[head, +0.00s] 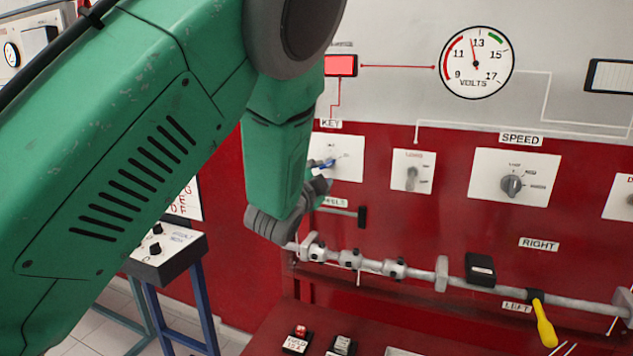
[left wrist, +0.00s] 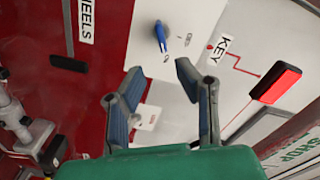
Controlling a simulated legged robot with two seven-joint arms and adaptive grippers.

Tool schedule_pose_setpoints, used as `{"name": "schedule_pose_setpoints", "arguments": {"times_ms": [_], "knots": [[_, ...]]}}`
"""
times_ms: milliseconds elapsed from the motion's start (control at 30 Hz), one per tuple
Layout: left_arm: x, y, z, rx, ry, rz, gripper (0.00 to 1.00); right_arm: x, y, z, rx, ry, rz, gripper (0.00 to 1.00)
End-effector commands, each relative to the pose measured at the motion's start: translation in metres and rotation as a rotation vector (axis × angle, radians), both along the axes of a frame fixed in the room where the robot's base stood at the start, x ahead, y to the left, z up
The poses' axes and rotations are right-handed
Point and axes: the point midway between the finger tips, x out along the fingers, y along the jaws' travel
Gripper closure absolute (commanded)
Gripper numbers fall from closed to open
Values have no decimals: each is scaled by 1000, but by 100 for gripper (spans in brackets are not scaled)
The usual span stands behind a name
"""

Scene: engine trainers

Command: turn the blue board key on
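The blue board key (head: 326,164) sits on a white plate under the KEY label on the red panel. In the left wrist view the blue key (left wrist: 160,36) stands out from its switch, with the KEY label (left wrist: 225,48) to its right. My left gripper (head: 320,186) is just below the key in the head view, partly hidden by its own wrist. In the left wrist view my left gripper (left wrist: 158,74) is open, its two fingers apart with nothing between them. The key is beyond the fingertips, apart from them. My right gripper is in neither view.
A dark-ended lever (head: 362,216) by the WHEELS label sticks out below the key. A grey rod with clamps (head: 398,268) runs along the panel's front. A lights switch (head: 412,174) and the SPEED knob (head: 511,185) are to the right. A red indicator (head: 341,65) is above.

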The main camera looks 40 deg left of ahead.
Motion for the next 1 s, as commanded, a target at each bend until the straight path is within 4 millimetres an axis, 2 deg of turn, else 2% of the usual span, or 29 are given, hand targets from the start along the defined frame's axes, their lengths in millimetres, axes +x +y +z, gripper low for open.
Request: {"name": "schedule_pose_setpoints", "arguments": {"times_ms": [100, 300, 867, 967, 1000], "knots": [[-20, -5, -1, 0, 2, 0, 72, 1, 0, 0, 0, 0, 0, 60], [-36, -9, -1, 1, 2, -1, 72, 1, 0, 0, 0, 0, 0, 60], [-38, -9, -2, -1, 3, -1, 72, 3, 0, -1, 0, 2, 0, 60], [-40, -10, -18, -22, 29, 1, 72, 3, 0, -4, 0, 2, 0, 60], [-42, -11, -32, -42, 53, 3, 72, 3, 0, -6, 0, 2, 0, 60]]}}
